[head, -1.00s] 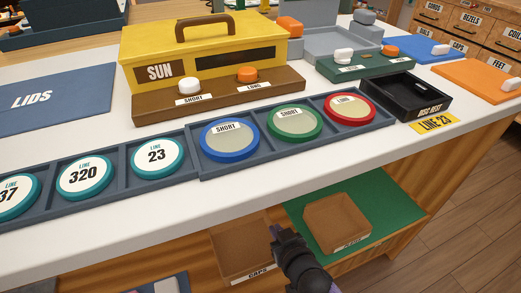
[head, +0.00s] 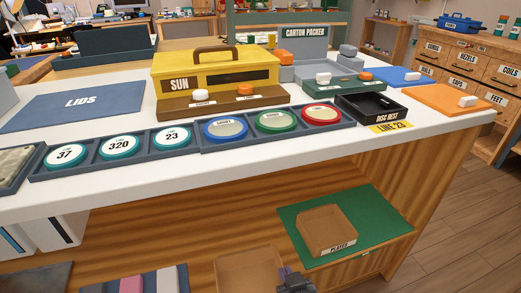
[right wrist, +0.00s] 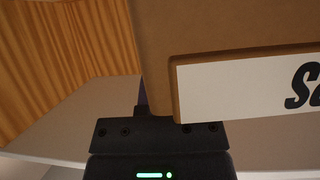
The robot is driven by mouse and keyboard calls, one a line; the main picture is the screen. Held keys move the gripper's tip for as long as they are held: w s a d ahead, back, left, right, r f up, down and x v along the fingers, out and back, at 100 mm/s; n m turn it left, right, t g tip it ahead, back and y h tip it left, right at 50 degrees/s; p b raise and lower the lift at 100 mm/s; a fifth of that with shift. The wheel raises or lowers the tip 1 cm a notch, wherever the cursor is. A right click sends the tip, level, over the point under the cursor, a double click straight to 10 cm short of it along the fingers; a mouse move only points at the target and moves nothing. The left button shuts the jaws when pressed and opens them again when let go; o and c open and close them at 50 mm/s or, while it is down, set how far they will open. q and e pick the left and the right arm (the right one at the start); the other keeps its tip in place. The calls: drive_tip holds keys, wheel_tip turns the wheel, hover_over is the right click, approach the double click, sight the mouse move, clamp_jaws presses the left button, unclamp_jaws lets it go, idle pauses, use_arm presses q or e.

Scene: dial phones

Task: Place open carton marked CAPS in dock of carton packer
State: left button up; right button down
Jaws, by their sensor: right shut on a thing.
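The open brown carton (head: 245,272) is at the bottom edge of the head view, low in front of the bench, and its front is cut off. My right gripper (head: 290,280) is at its right side, shut on it. In the right wrist view the carton (right wrist: 220,30) fills the upper right, with part of an upside-down white label (right wrist: 250,88). The carton packer, with its CARTON PACKER sign (head: 304,32), stands at the back of the bench, its grey body partly hidden by the yellow SUN box. My left gripper is not in view.
A PLATES carton (head: 327,229) sits on a green mat (head: 374,219) on the lower shelf. The bench top holds the yellow SUN box (head: 190,68), a row of dial discs (head: 121,146), a black DISC REST tray (head: 371,108) and a green button panel (head: 342,88). Floor shows at right.

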drive_tip(key=s+d+r+m+g+h, duration=0.1)
drive_tip(key=s+d+r+m+h, duration=0.4)
drive_tip(key=r, duration=0.3)
drive_tip(key=s+d+r+m+g+h, duration=0.2)
drive_tip(key=s+d+r+m+h, duration=0.15)
drive_tip(key=s+r, duration=0.35)
use_arm(q)
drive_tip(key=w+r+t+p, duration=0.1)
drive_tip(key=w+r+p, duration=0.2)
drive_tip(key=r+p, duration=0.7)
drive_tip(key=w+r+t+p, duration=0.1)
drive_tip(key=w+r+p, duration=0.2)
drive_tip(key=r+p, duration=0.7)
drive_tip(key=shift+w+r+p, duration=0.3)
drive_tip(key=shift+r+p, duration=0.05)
drive_tip(key=shift+p, duration=0.9)
use_arm(e)
wheel_tip(320, 180, up, 28)
drive_tip(key=n+g+y, duration=0.2)
drive_tip(key=n+y, duration=1.4)
drive_tip(key=shift+s+a+f, duration=0.15)
drive_tip(key=shift+s+f, duration=0.05)
drive_tip(key=shift+s, duration=0.2)
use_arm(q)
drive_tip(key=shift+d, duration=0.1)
